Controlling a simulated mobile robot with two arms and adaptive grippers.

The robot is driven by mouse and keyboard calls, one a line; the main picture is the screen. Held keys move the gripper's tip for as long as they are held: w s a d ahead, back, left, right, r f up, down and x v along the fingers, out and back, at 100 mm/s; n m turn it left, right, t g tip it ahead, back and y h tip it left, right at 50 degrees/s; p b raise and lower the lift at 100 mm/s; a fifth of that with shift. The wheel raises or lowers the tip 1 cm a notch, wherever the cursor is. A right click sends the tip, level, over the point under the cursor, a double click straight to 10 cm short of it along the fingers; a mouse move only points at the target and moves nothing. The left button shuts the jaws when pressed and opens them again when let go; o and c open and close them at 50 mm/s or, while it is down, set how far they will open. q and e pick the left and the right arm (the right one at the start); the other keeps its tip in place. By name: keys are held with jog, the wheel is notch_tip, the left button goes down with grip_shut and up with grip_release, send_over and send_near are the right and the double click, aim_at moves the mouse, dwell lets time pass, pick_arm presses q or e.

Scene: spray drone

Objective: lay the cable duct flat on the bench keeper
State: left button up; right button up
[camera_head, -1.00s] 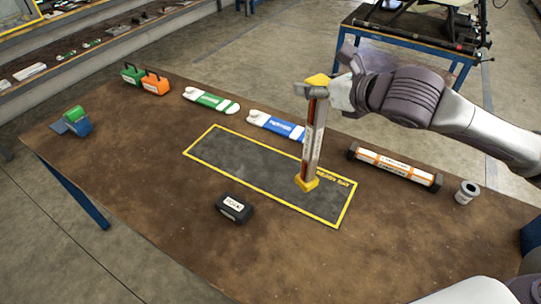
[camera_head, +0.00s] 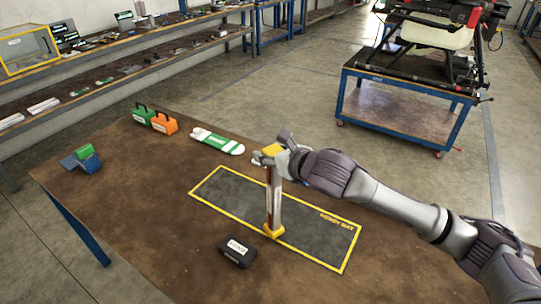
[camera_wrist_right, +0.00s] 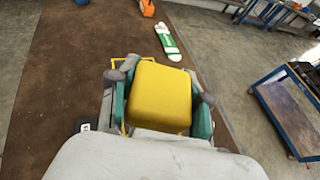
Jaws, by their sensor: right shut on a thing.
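The cable duct (camera_head: 274,200) is a slim grey-and-white bar with yellow end caps. It stands nearly upright in the head view, its lower cap over the dark yellow-bordered mat (camera_head: 318,233); I cannot tell if it touches. My right gripper (camera_head: 273,157) is shut on its upper end. In the right wrist view the yellow cap (camera_wrist_right: 160,95) sits between the fingers and hides the rest of the duct. I take the mat, lying flat on the brown bench, as the bench keeper; its lettering is only partly readable. My left gripper is out of view.
A black labelled box (camera_head: 237,251) lies just in front of the mat. A green-and-white piece (camera_head: 217,141), green (camera_head: 143,115) and orange (camera_head: 164,123) cases stand along the back edge, a blue-green object (camera_head: 84,158) at the left. The bench's left middle is clear.

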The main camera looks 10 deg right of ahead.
jog(key=shift+f, duration=0.6)
jog(key=o, duration=1.3)
jog(key=shift+f, duration=0.15)
jog(key=shift+o, duration=0.2)
